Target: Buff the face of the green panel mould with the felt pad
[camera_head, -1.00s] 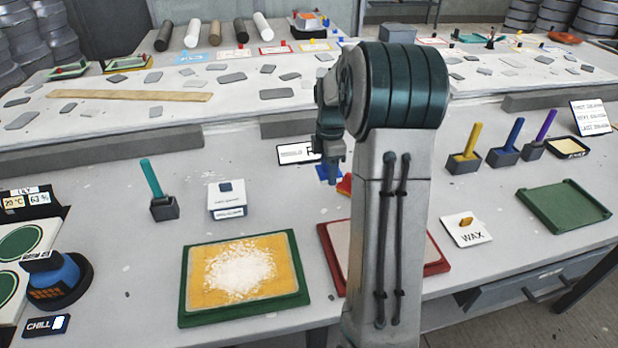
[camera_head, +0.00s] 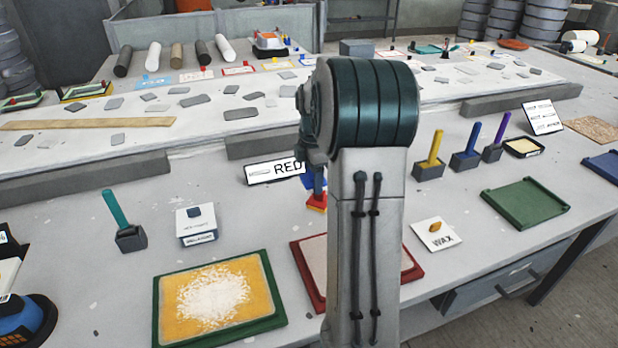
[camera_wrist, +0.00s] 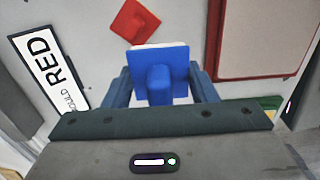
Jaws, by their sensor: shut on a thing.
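The green panel mould (camera_head: 160,325) lies flat at the front left of the table. It has a green rim and a yellow face with white powder heaped over the middle. My gripper (camera_wrist: 160,85) is shut on a blue block with an upright grip, the felt pad (camera_wrist: 180,68), which has a thin white edge on its far side. In the head view my gripper (camera_head: 316,180) is mostly hidden behind my arm, right of the green mould and beyond the red-rimmed panel. I cannot tell whether the pad touches the table.
A red-rimmed panel (camera_head: 307,275) lies right of the green mould, partly behind my arm. A red block (camera_wrist: 135,20) and a RED sign (camera_wrist: 50,75) are near my gripper. A WAX card (camera_head: 436,236), an empty green tray (camera_head: 525,205) and upright-handled tools (camera_head: 430,155) stand to the right.

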